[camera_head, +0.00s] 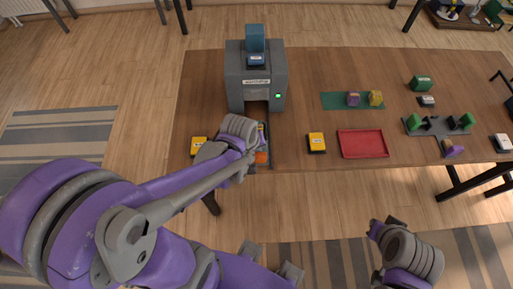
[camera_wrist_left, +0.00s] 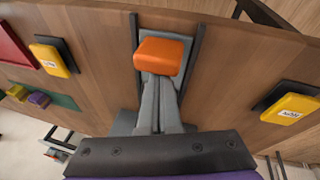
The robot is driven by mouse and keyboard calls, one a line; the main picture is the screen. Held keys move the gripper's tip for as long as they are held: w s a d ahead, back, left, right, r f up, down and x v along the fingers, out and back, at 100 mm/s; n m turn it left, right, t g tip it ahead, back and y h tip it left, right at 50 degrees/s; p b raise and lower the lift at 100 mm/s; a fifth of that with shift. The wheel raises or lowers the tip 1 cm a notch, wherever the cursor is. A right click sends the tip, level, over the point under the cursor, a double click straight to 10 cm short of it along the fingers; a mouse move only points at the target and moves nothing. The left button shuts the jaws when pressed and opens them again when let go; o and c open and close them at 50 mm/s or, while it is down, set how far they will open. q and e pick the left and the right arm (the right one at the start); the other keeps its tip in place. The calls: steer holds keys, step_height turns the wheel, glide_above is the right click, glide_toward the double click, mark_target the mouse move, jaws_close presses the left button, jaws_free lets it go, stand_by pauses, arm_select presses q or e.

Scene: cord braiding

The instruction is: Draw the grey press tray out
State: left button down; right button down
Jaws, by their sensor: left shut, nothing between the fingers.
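The grey press (camera_head: 256,80) stands at the back left of the table, with a dark opening low in its front. Two dark rails (camera_wrist_left: 197,50) run from it toward the table's front edge. An orange block (camera_wrist_left: 161,56) lies between the rails, and it also shows in the head view (camera_head: 261,157). My left gripper (camera_wrist_left: 158,84) is shut and empty, its fingertips at the orange block's press-side edge; I cannot tell if they touch.
Yellow-topped blocks (camera_head: 316,142) (camera_head: 198,145) lie on both sides of the rails. A red tray (camera_head: 363,144) lies to the right.

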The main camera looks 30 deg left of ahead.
arm_select(q)
steer(key=shift+s+d, duration=0.3)
steer(key=shift+s, duration=0.2)
stand_by(0.3)
